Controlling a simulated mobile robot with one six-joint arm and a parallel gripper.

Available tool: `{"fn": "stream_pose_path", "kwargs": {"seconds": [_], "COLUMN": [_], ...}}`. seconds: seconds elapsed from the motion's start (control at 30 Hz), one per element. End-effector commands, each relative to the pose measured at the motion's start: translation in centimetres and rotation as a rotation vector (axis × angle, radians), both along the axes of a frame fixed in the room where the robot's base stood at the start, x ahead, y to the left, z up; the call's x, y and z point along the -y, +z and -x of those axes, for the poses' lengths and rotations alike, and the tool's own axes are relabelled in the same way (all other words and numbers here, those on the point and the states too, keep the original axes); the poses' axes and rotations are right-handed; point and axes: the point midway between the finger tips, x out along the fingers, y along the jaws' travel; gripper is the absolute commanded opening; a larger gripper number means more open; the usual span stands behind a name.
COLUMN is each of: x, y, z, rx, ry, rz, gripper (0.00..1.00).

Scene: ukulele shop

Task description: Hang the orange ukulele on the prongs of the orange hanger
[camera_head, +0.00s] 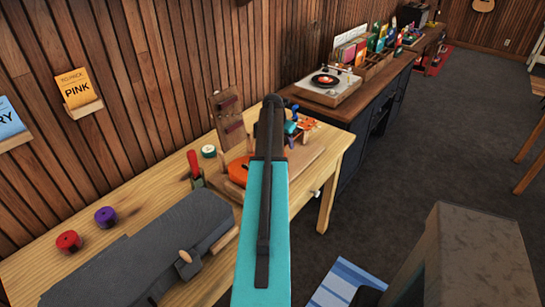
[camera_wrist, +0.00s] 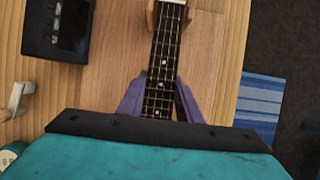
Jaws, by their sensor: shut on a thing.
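The orange ukulele (camera_head: 238,170) lies on a wooden board on the workbench in the head view, mostly hidden behind my arm. Its dark fretted neck (camera_wrist: 170,40) with strings and pale dots runs from the top of the wrist view down between my fingers. My gripper (camera_wrist: 160,88) is shut on this neck, one purple finger on each side. In the head view my arm hides the fingers. The ukulele's body is out of the wrist view. I cannot make out the orange hanger in either view.
A turntable (camera_head: 327,84) stands on the dark counter behind. Blue striped fabric (camera_wrist: 258,105) lies beside the bench. Open floor (camera_head: 430,150) is at right.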

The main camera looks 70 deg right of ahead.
Motion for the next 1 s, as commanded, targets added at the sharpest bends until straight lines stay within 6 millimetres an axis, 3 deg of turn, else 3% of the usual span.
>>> {"fn": "stream_pose_path", "kwargs": {"seconds": [0.57, 1.0], "x": [0.0, 0.0], "y": [0.1, 1.4], "z": [-0.1, 0.0], "rx": [0.001, 0.001], "ry": [0.000, 0.000], "rz": [0.000, 0.001], "gripper": [0.00, 0.00]}}
